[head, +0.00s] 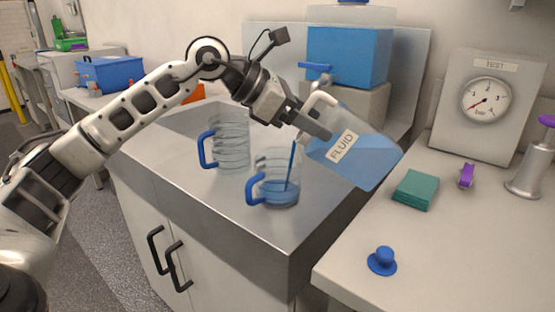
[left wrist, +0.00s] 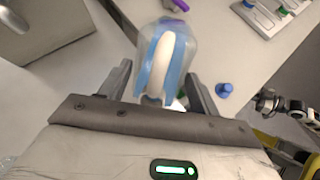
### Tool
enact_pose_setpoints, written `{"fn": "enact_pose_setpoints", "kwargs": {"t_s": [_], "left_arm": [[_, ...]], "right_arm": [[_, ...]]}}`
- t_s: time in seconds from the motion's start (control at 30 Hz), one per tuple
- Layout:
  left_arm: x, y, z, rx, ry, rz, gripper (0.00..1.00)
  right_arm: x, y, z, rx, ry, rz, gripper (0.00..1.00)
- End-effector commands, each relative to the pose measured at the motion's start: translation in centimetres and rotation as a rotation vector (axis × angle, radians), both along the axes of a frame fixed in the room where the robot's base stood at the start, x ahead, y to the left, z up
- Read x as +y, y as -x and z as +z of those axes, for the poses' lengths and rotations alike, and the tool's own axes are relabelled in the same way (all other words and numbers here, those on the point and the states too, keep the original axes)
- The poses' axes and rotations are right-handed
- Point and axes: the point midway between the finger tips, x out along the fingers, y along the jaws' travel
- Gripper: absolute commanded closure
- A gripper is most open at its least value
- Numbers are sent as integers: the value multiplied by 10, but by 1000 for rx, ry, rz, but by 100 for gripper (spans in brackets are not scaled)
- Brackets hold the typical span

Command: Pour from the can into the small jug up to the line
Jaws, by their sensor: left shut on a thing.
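The can (head: 352,150), a clear vessel labelled FLUID with blue liquid inside, is tilted in the air with its spout end down to the left. My left gripper (head: 312,124) is shut on its pale handle; the can and handle also show between the fingers in the left wrist view (left wrist: 163,55). The small jug (head: 275,178), clear with a blue handle, stands upright on the steel top below the spout. A thin blue stream runs down into it, and blue liquid fills its lower part. I cannot pick out the fill line among its rings.
A taller clear jug (head: 230,142) with a blue handle stands behind the small jug, apparently empty. A blue tank with a tap (head: 345,58) stands behind the can. On the right bench are a green pad (head: 415,190), a blue knob (head: 382,261) and a gauge box (head: 487,105).

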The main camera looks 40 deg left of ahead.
Motion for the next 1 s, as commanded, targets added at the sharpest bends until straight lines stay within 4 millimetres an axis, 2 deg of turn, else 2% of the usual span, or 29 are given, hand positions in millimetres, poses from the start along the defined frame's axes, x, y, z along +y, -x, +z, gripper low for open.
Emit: {"fn": "enact_pose_setpoints", "kwargs": {"t_s": [1.0], "left_arm": [[-1,-1,3,-30,36,-5,100]], "right_arm": [[0,2,-8,0,3,3,100]]}}
